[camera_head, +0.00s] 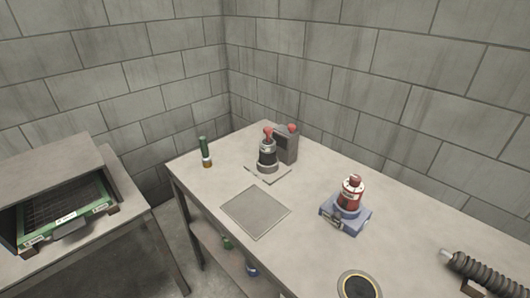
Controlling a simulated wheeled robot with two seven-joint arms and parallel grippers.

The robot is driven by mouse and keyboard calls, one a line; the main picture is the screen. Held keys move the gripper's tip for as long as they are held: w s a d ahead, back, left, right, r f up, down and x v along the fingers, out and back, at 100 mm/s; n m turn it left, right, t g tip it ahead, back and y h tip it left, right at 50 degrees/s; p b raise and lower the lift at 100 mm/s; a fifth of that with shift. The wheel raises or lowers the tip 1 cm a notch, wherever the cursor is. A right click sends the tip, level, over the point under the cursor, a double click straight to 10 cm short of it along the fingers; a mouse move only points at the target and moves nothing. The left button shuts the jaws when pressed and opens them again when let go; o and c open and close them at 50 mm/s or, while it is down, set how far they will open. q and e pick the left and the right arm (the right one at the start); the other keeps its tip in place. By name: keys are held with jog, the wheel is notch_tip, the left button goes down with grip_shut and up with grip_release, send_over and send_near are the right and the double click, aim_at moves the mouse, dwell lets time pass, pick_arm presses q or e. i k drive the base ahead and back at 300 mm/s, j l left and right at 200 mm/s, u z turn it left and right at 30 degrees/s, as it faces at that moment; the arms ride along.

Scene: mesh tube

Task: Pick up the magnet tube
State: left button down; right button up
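No label marks any object as the magnet tube, so I cannot tell for sure which one it is. A dark ribbed tube (486,272) with a light metal tip lies on the right of the table, partly cut off by the right edge. A small upright green tube (204,148) with a white and orange lower end stands at the table's far left corner. Neither of my grippers shows in the head view, so nothing is seen touching these objects.
The grey table (310,244) also holds a black-and-grey device with a red top (267,155), a grey box (288,146), a red cylinder on a blue base (350,194), a flat square plate (255,211) and a round disc (358,286). A green-framed case (66,220) sits left.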

aim_at(267, 157)
jog(key=i+j+z, duration=0.25)
jog(key=j+z, duration=0.25)
jog(key=i+j+z, duration=0.25)
jog(key=j, duration=0.15)
jog(key=j+z, duration=0.25)
jog(key=k+j, duration=0.05)
